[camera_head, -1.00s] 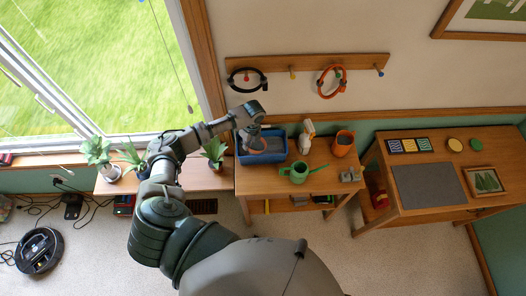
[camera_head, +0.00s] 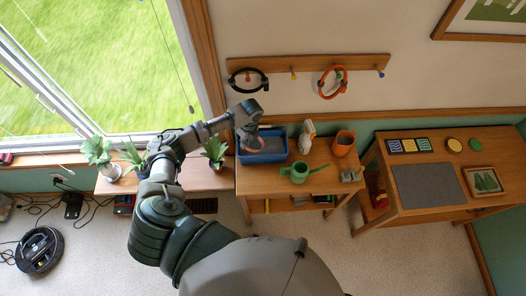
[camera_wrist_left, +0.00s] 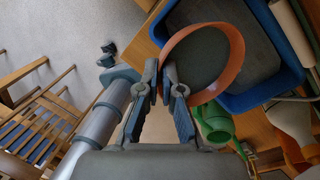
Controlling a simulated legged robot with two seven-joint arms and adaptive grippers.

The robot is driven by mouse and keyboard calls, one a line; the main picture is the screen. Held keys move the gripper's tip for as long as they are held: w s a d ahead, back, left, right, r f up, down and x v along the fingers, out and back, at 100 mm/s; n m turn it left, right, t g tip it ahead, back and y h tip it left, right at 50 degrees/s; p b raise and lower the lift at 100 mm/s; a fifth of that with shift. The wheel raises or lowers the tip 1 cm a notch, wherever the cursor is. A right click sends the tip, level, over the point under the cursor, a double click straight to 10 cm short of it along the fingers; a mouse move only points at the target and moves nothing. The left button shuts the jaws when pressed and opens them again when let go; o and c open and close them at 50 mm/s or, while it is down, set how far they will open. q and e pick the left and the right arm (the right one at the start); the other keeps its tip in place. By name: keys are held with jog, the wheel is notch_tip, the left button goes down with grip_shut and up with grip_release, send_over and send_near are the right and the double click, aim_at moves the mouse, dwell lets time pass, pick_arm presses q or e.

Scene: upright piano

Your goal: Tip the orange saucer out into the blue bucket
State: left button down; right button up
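The blue bucket (camera_head: 281,156), a rectangular tub with grey inside, stands on the wooden bench below the wall pegs. It also shows in the left wrist view (camera_wrist_left: 262,97). The orange saucer (camera_wrist_left: 236,52) shows there as a round rim around a dark grey inside, overlapping the bucket. My left gripper (camera_wrist_left: 161,70) is shut on the saucer's near rim. In the head view my left gripper (camera_head: 248,139) is over the left part of the bucket, partly hiding the saucer. I cannot tell the exact tilt or whether anything is in the saucer. My right gripper is in neither view.
A second table (camera_head: 405,205) is at the right.

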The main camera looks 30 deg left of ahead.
pick_arm(q)
jog(key=shift+w+d+r, duration=0.15)
jog(key=shift+w+r, duration=0.1)
jog(key=shift+r, duration=0.05)
jog(key=shift+f+g, duration=0.1)
jog(key=shift+g, duration=0.2)
jog(key=shift+a, duration=0.2)
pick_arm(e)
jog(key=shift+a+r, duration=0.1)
pick_arm(q)
jog(key=shift+d, duration=0.45)
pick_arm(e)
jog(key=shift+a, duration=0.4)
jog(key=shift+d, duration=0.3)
